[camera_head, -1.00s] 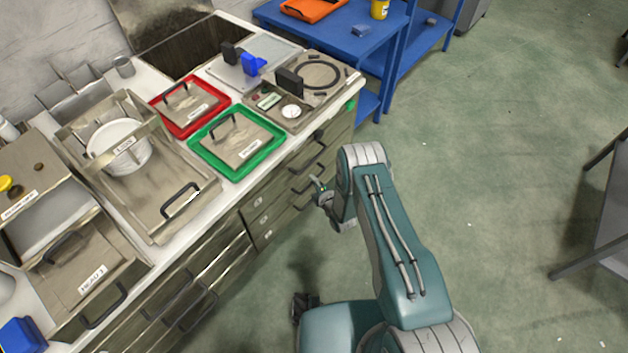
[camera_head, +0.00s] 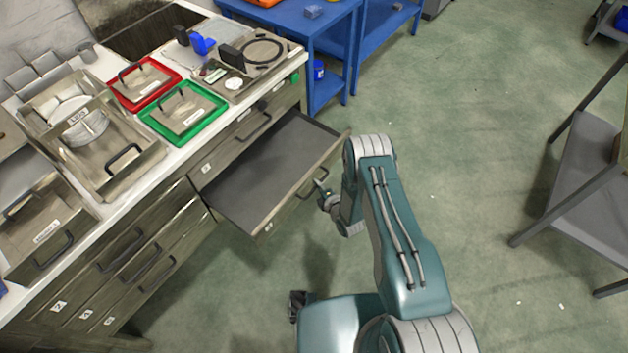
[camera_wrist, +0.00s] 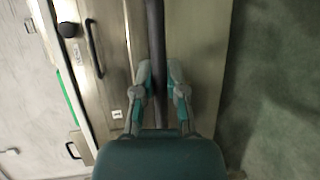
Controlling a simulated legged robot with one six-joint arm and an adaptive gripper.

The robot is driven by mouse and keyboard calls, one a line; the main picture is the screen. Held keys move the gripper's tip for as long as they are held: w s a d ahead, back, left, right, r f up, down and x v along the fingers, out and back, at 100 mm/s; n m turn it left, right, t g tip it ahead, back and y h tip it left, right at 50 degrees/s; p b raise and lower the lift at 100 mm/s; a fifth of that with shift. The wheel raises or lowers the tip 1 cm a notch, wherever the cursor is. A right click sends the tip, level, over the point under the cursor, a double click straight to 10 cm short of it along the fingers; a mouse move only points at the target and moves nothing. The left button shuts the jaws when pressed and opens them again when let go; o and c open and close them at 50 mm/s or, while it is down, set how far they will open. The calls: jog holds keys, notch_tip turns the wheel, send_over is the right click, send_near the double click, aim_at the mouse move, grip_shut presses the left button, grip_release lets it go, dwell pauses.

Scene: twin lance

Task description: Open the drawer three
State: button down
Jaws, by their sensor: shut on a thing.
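The pulled-out drawer (camera_head: 268,168) shows in the head view, sticking out from the right-hand cabinet. Its grey inside looks empty. A small label sits on its front, but I cannot read the number surely. My gripper (camera_head: 323,194) is at the drawer's front, partly hidden by my own arm. In the wrist view, my gripper (camera_wrist: 160,88) has its two fingers closed on either side of a dark bar handle (camera_wrist: 155,42), which runs between them.
Above the open drawer is a shut drawer (camera_head: 245,135). Shut drawers (camera_head: 145,262) fill the left cabinet. The worktop holds a green tray (camera_head: 155,125) and a red tray (camera_head: 119,99). A blue table (camera_head: 270,17) stands behind.

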jog(key=s+d, duration=0.4)
jog(key=d, duration=0.1)
jog(key=shift+f, duration=0.2)
jog(key=c, duration=0.8)
grip_release()
jog(key=shift+a, duration=0.1)
jog(key=shift+o, duration=0.6)
jog(key=shift+w, duration=0.1)
jog(key=shift+r, duration=0.1)
